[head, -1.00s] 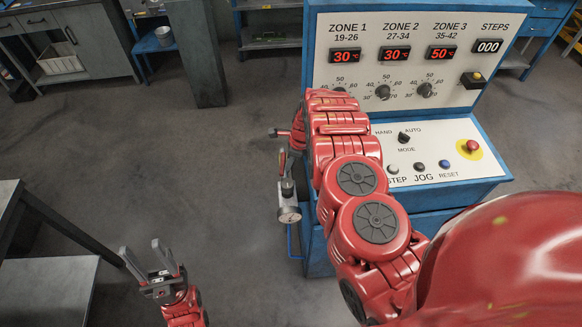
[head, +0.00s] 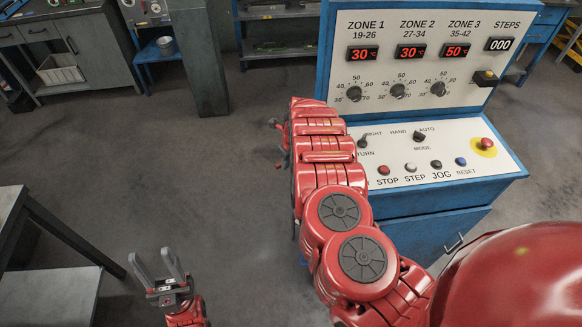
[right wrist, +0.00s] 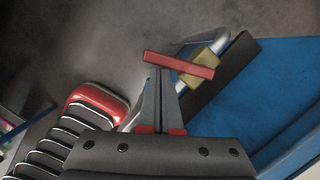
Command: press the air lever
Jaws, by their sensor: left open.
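The air lever (right wrist: 190,67) is a red bar beside a brass-coloured valve body (right wrist: 204,66) in the right wrist view. My right gripper (right wrist: 160,72) has its grey fingers together, with nothing seen between them. Its tips meet the red bar in the picture; I cannot tell whether they touch it. In the head view my right arm hides most of this gripper and the valve. My left gripper (head: 159,262) is open and empty at the lower left, far from the lever.
The blue console (head: 425,208) with zone displays, knobs and push buttons stands right of my right arm. A red emergency button (head: 486,143) sits at its right. A grey table (head: 45,290) stands at the left. Floor between table and console is clear.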

